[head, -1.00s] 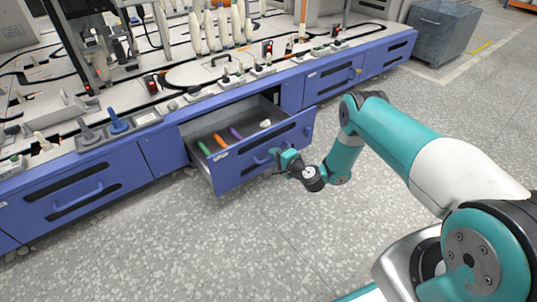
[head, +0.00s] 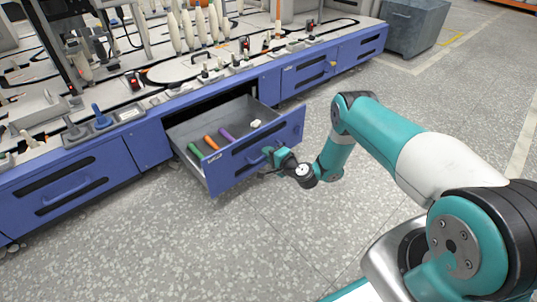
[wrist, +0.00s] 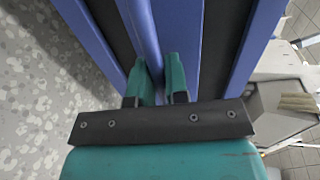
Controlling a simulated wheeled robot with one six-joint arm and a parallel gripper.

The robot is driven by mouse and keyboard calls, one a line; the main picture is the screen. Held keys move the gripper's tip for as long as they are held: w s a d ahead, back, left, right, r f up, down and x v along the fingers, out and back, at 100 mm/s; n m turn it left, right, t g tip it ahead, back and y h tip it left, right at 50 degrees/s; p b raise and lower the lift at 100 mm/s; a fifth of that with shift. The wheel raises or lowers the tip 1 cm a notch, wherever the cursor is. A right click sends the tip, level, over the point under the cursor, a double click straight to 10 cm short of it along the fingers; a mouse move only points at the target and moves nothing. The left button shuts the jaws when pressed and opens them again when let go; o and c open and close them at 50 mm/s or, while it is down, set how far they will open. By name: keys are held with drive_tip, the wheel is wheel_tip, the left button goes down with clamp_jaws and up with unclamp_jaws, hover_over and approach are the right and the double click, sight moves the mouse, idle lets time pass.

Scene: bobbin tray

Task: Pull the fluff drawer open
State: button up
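The fluff drawer (head: 225,178) stands pulled well out of the blue bench front in the head view. Its grey inside shows a green, an orange and a purple rod and a small whitish lump (head: 255,124). My gripper (head: 270,153) is at the drawer's front handle. In the wrist view, the two teal fingers (wrist: 160,78) lie on either side of the blue handle bar (wrist: 143,30) and are shut on it. The fingertips' contact with the bar is partly hidden.
Closed blue drawers flank it on the left (head: 68,190) and right (head: 310,72). The bench top (head: 150,85) carries bobbins and machine parts. A grey metal bin (head: 415,27) stands at the back right. The speckled floor in front of the drawer is clear.

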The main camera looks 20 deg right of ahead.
drive_tip(key=o, duration=0.3)
drive_tip(key=shift+d, duration=0.1)
drive_tip(key=shift+p+v, duration=8.7)
drive_tip(key=shift+p, duration=0.3)
